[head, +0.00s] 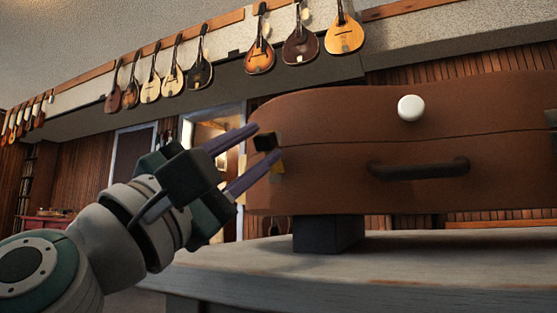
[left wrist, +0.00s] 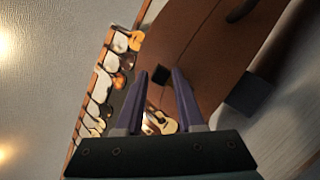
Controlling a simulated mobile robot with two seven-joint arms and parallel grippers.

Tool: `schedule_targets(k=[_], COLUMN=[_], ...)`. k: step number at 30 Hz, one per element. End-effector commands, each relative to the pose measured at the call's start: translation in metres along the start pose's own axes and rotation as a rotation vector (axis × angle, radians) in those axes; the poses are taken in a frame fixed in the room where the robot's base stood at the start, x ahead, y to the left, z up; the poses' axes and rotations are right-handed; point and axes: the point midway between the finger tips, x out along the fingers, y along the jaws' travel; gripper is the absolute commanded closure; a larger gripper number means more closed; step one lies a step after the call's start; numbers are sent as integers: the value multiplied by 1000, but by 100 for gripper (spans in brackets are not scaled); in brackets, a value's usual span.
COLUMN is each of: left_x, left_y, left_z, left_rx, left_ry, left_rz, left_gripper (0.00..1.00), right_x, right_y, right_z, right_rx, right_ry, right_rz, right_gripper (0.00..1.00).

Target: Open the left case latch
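The brown case (head: 330,185) stands shut on the table, its lid seam running across its front. The left case latch (head: 266,142) is a dark block with brass-coloured parts at the left end of the seam. My left gripper (head: 263,143) comes from the left with its two purple fingers apart, one above and one below the latch. In the left wrist view, the dark latch block (left wrist: 158,77) shows between the open fingertips (left wrist: 161,71). I cannot tell whether either finger touches it. My right gripper is out of view.
The case has a dark handle (head: 418,170) and a white round knob (head: 411,107) on its front. Part of another latch (head: 551,119) shows at the right edge. A dark block (head: 328,233) supports the case on the pale table (head: 420,262). Mandolin-like instruments hang behind.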

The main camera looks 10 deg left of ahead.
Motion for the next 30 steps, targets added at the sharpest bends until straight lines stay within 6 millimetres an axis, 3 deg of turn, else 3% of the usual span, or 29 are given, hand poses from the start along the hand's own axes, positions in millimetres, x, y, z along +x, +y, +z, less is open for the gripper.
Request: schedule_targets(k=[4, 14, 24, 30], left_x=[0, -7, -73, -97], left_y=[0, -2, -4, -2], left_z=[0, -1, -2, -1], left_rx=[0, 0, 2, 1], left_ry=[0, 2, 1, 1], left_rz=[0, -1, -3, -1], left_gripper=[46, 46, 46, 46], right_x=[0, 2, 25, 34], right_y=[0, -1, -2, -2], right_z=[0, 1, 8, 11], right_rx=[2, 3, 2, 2], right_ry=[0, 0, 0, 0], right_rz=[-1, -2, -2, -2], right_gripper=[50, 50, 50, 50])
